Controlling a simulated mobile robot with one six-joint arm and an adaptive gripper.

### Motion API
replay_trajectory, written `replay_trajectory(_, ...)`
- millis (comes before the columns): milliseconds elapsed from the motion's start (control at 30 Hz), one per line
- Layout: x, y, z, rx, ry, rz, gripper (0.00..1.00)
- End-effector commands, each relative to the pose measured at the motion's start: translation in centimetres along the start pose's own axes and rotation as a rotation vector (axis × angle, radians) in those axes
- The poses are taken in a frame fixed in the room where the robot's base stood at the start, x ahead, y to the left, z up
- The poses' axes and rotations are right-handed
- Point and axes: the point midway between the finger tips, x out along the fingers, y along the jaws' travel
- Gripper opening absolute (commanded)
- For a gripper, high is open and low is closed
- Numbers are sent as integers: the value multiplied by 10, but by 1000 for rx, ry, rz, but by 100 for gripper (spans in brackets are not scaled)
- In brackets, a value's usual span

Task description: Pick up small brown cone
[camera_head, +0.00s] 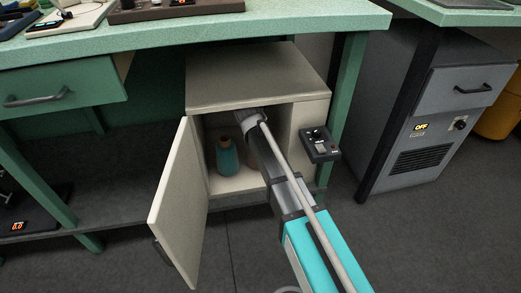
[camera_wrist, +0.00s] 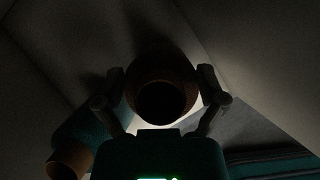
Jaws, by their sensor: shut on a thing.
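The small brown cone (camera_wrist: 162,68) is in the middle of the wrist view, its dark round opening facing the camera. My gripper (camera_wrist: 161,80) has a finger on either side of it and is shut on it. The picture is dark, so the exact contact is hard to see. In the head view my arm reaches into the open cabinet (camera_head: 258,88). The fingers and the held cone cannot be made out clearly there.
The cabinet door (camera_head: 180,205) hangs open at left. A small control box (camera_head: 320,144) is on the right side. The green bench (camera_head: 290,18) is above.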

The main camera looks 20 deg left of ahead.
Motion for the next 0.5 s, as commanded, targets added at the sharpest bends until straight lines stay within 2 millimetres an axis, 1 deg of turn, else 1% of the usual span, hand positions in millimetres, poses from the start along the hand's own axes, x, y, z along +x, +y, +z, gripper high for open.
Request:
replay_trajectory(267,-2,0,1,0,0,0,29)
replay_trajectory(500,-12,0,7,-1,0,0,29)
